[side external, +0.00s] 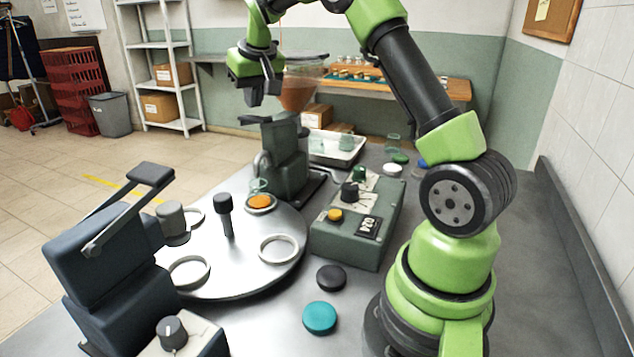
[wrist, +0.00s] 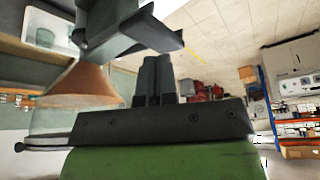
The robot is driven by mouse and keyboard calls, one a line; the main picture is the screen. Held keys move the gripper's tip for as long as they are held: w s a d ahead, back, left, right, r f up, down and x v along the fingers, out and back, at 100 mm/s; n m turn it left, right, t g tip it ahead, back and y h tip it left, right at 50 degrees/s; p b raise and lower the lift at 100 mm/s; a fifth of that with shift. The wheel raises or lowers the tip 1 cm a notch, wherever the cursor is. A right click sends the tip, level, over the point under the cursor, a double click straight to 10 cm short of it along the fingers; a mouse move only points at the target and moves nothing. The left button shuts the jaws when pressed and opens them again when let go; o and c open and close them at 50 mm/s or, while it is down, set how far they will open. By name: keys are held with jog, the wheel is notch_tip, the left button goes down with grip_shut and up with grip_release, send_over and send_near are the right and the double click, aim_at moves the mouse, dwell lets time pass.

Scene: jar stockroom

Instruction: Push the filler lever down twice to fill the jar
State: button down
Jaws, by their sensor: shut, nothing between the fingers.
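The dark grey-green filler (side external: 285,160) stands at the turntable's far edge, with an orange-brown hopper (side external: 299,92) behind it. Its dark lever (side external: 262,119) sticks out to the left near the top.
The round turntable (side external: 235,270) has empty rings and a central knob (side external: 224,208). A second lever machine (side external: 105,250) stands front left. A control box (side external: 350,232) sits right of the turntable. Black (side external: 331,278) and teal (side external: 320,318) lids lie in front. A white tray (side external: 340,155) is behind.

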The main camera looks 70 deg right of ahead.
aim_at(256, 118)
jog(key=shift+f, duration=0.1)
jog(key=shift+f, duration=0.9)
jog(key=shift+a+f, duration=0.15)
jog(key=shift+f, duration=1.1)
jog(key=shift+a+f, duration=0.15)
jog(key=shift+f, duration=1.1)
jog(key=shift+r, duration=0.1)
jog(key=shift+r, duration=3.4)
